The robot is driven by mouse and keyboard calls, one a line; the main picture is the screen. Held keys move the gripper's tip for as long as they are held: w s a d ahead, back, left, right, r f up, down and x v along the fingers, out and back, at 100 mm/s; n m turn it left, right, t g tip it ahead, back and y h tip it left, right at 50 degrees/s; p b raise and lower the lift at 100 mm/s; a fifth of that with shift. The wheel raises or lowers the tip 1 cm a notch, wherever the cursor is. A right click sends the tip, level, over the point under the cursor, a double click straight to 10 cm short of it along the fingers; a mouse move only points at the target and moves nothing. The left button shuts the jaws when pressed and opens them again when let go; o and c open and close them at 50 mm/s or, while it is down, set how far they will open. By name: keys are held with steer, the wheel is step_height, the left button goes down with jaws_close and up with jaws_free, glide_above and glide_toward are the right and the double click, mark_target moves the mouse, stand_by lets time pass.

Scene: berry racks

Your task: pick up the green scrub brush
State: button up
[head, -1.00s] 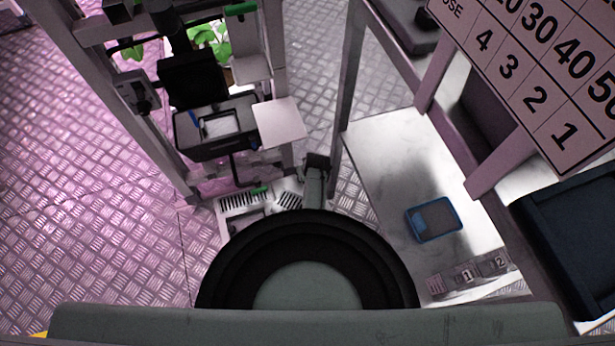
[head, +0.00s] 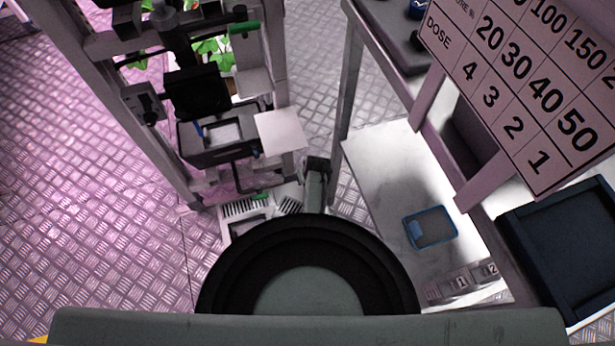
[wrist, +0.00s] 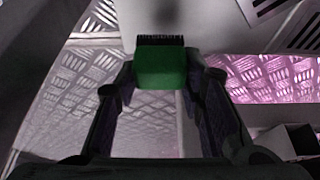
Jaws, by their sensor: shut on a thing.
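The green scrub brush (wrist: 161,68) shows in the wrist view as a green block with a row of dark bristles along its far edge. My gripper (wrist: 160,82) has its two dark fingers on either side of the block, shut on it. Behind the brush is a pale panel, with patterned floor plate on both sides. In the head view my gripper cannot be clearly made out. Small green parts show there at the rack's top and near its base, but I cannot tell whether either is the brush.
A rack with a black tray (head: 215,153) and a pale square plate (head: 280,132) stands at left centre. A white table (head: 385,175) at right holds a blue-rimmed tray (head: 407,230). A number sign (head: 530,165) and dark bin (head: 510,225) are further right. Floor at left is clear.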

steer(key=s+d+p, duration=0.2)
steer(key=s+p, duration=0.1)
steer(key=s, duration=0.5)
steer(key=s+d+p, duration=0.3)
steer(key=s, duration=0.6)
steer(key=shift+d+r+p, duration=0.2)
steer(key=shift+d+p, duration=0.15)
steer(key=o, duration=0.6)
steer(key=c, duration=0.5)
steer(key=shift+o, duration=0.2)
steer(key=w+a+r+m+h, duration=0.1)
steer(key=w+a+r+m, duration=0.2)
steer(key=r, duration=0.7)
steer(key=w+a, duration=0.1)
steer(key=a, duration=0.1)
steer(key=shift+w+a+m, duration=0.35)
steer(key=shift+m, duration=0.05)
